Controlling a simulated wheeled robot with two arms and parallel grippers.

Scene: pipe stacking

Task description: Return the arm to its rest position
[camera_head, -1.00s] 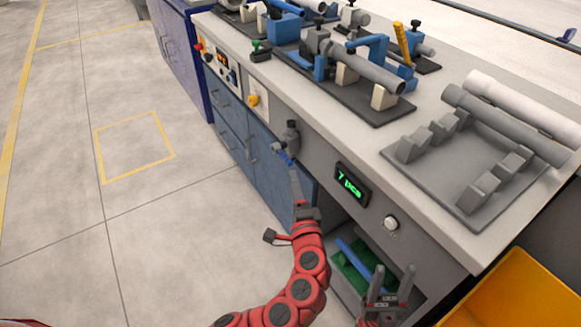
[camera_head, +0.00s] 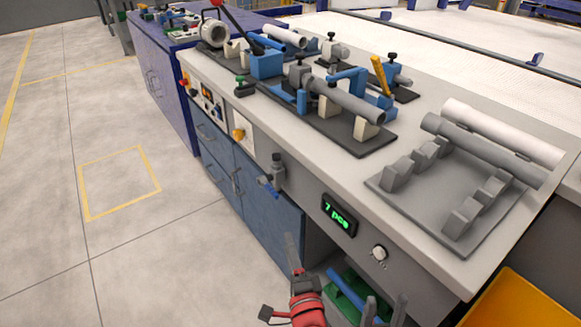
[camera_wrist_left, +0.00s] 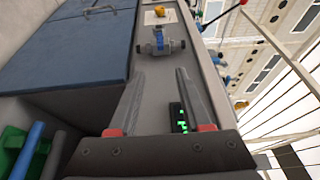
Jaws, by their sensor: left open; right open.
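My left gripper (camera_head: 291,248) is in front of the bench's lower front, seen nearly edge-on, with a red wrist behind it. In the left wrist view its two fingers (camera_wrist_left: 160,75) are apart with nothing between them. My right gripper (camera_head: 385,303) shows only as two separate, empty fingertips at the bottom edge, by the open shelf. Most of both arms is out of view. A grey pipe (camera_head: 480,150) and a white pipe (camera_head: 505,134) lie side by side at the back of the grey notched rack (camera_head: 425,210) on the bench top.
The bench front carries a green display (camera_head: 339,214), a knob (camera_head: 379,253) and a small valve-like fitting (camera_head: 275,173). Clamping fixtures (camera_head: 340,105) fill the bench top's far part. A yellow bin (camera_head: 520,300) stands at lower right. The floor at left is clear.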

